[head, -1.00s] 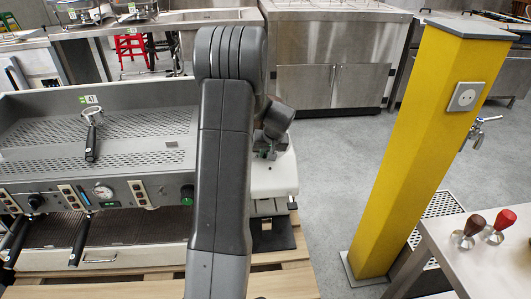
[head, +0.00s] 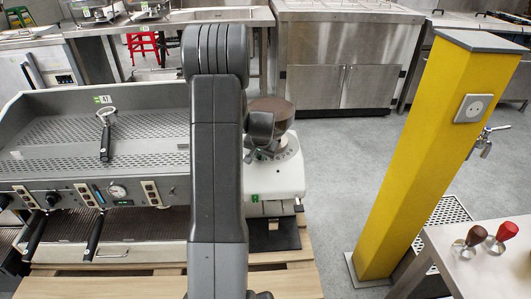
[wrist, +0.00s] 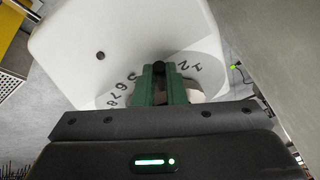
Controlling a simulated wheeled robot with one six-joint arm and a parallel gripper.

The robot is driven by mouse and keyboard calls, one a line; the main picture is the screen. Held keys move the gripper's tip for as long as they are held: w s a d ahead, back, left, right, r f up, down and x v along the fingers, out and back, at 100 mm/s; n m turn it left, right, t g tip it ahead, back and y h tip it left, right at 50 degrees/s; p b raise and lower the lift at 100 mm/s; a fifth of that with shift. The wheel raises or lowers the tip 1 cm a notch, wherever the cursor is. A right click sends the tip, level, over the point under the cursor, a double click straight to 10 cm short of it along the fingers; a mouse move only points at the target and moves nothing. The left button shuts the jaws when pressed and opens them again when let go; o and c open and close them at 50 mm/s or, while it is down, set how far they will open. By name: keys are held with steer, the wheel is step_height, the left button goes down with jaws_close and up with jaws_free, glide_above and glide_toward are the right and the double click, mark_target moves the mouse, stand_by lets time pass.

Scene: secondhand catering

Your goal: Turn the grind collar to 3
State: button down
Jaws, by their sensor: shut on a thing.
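The grinder (head: 290,180) is a white body with a dark brown hopper (head: 272,108) on top, right of the espresso machine. Its grind collar (head: 289,153) sits under the hopper, partly hidden by my arm. In the wrist view, the white top (wrist: 75,50) carries a ring of dark numerals (wrist: 119,90). Several run up the left; 2 and 1 show right of my fingers. My gripper (wrist: 160,70) has green fingers shut at the collar, between the left numerals and the 2. The fingers hide the gripped part and some of the scale. I cannot read the collar's setting.
The espresso machine (head: 60,165) stands left of the grinder, with a portafilter (head: 105,135) on top. A yellow post (head: 425,150) stands to the right. A side table (head: 490,265) holds two tampers. Grey floor between grinder and post is clear.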

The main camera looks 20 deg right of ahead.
steer(key=shift+w+a+m+h, duration=0.3)
steer(key=shift+w+a+m, duration=0.2)
steer(key=shift+a+m, duration=0.1)
stand_by(0.3)
steer(key=c, duration=1.5)
jaws_free()
steer(key=shift+r, duration=0.1)
steer(key=p+v, duration=0.1)
steer(key=v, duration=1.2)
steer(key=shift+a+r, duration=0.1)
steer(key=shift+r, duration=0.2)
